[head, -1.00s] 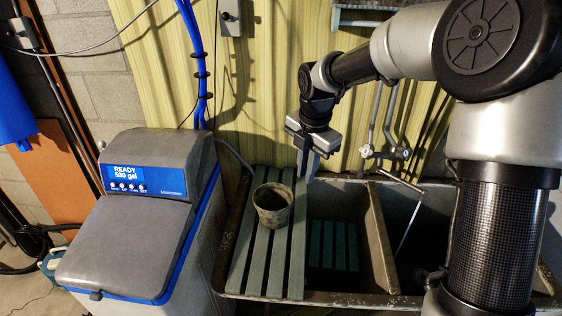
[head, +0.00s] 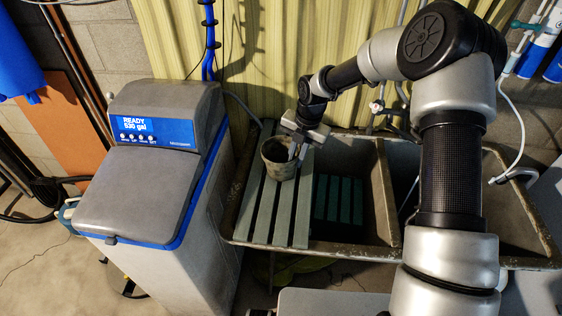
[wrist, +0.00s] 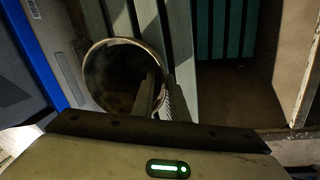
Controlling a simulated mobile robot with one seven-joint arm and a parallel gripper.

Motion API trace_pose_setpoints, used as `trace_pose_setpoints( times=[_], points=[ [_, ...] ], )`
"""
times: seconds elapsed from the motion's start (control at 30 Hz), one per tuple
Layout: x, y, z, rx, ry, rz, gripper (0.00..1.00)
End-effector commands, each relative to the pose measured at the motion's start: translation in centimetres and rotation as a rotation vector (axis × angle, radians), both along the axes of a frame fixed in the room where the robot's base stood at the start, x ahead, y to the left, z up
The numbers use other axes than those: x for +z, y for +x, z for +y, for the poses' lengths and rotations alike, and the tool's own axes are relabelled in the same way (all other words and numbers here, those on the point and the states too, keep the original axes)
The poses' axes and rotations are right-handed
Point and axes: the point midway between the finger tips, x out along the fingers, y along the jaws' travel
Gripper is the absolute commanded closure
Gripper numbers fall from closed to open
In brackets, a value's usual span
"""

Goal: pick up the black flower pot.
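The flower pot (head: 272,160) looks dark greyish-brown and stands upright on the green-grey slats over the sink's left side. In the wrist view its round mouth (wrist: 108,75) faces me and looks empty. My gripper (head: 294,151) points down at the pot's right side. In the wrist view my gripper's two fingers (wrist: 160,95) are a small gap apart at the right rim. The left finger overlaps the mouth and the right one lies just outside it. Whether they touch the pot wall is unclear.
A grey water softener (head: 150,170) with a blue display stands left of the sink. The slatted board (head: 262,220) bears the pot. The sink's open basins and a divider (head: 385,195) lie to the right. A ribbed yellow wall and taps (head: 376,107) are behind.

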Motion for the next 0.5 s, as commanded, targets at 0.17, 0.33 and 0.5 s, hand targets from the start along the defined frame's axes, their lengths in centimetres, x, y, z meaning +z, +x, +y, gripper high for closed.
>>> trace_pose_setpoints(
  times=[0.17,0.33,0.5],
  points=[
    [-1.4,0.2,0.1,-0.001,-0.001,0.001,0.87],
    [-4.0,0.5,0.3,-0.001,0.0,0.002,0.87],
    [-5.3,0.7,0.5,-0.001,0.0,-0.001,0.87]
  ],
)
